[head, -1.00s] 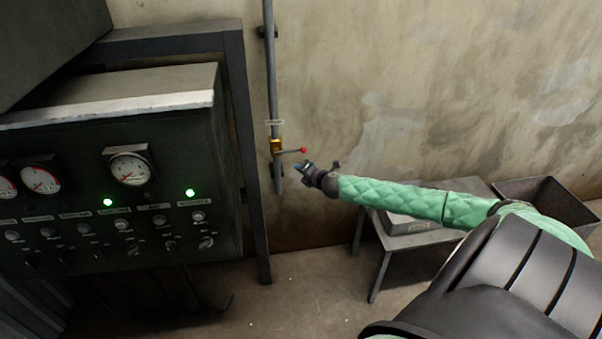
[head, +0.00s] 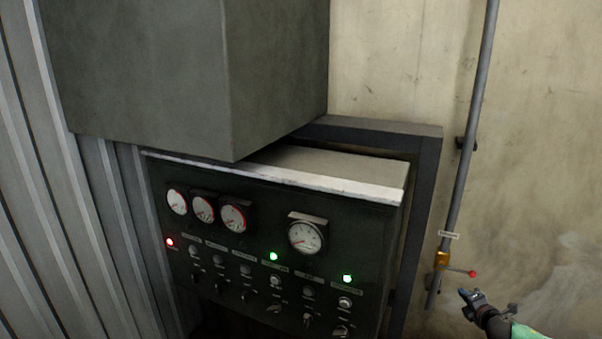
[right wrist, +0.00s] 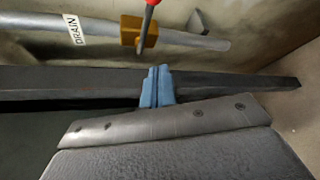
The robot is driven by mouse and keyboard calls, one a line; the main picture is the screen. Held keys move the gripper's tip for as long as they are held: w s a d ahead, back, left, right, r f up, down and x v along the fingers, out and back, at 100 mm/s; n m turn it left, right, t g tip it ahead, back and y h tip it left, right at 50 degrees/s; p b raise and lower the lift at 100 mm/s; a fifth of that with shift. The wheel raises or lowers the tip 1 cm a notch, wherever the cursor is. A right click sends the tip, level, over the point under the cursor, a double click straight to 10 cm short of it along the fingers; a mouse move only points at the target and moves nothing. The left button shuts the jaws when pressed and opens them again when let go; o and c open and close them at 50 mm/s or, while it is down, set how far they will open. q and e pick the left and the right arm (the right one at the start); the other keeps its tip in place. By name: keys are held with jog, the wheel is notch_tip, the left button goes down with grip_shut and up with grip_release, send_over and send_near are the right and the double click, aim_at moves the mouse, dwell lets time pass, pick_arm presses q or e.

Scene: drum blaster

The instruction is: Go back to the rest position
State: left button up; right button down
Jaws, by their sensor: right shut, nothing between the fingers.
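My right gripper (head: 470,294) is at the lower right of the head view, beside the valve on the wall pipe. Its blue fingers (right wrist: 157,84) are shut together and empty in the right wrist view. The brass valve (head: 441,260) has a lever with a red tip (head: 473,273) pointing right. In the right wrist view the valve (right wrist: 133,30) and its red handle (right wrist: 148,22) are just beyond the fingertips, with a gap between. My left gripper is not in view.
The control panel (head: 255,282) has gauges, knobs, one red light (head: 169,241) and two green lights. A grey box (head: 190,75) overhangs it. A dark frame post (head: 415,230) stands between panel and pipe (head: 468,150). A label in the right wrist view (right wrist: 75,29) reads DRAIN. Bare wall lies right.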

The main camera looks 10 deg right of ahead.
jog(key=s+d+f+m+g+h, duration=0.35)
jog(key=d+f+m, duration=0.4)
jog(key=m, duration=0.25)
jog(key=s+a+f+m+g, duration=0.2)
jog(key=s+a+f, duration=0.2)
jog(key=f, duration=0.4)
jog(key=s+a+f+m+g, duration=0.1)
jog(key=s+a+f+m, duration=0.1)
jog(key=s+a+f, duration=0.45)
jog(key=s+a+f+m+g, duration=0.1)
jog(key=a+f+m+g, duration=0.15)
jog(key=f, duration=0.75)
jog(key=s+a+f+m+g+y, duration=0.1)
jog(key=s+a+f, duration=0.6)
jog(key=a, duration=0.2)
jog(key=s+a+f+m+g+y, duration=0.1)
jog(key=s+a+f+y, duration=0.1)
jog(key=s+a+f, duration=0.6)
jog(key=s+a+f+g+y, duration=0.1)
jog(key=s+a+f, duration=0.1)
jog(key=s+a, duration=0.6)
jog(key=s+a+f+m+g+y, duration=0.1)
jog(key=s+a+f, duration=0.2)
jog(key=s+a, duration=0.5)
jog(key=a, duration=0.3)
jog(key=shift+a+f, duration=0.1)
jog(key=shift+a, duration=0.05)
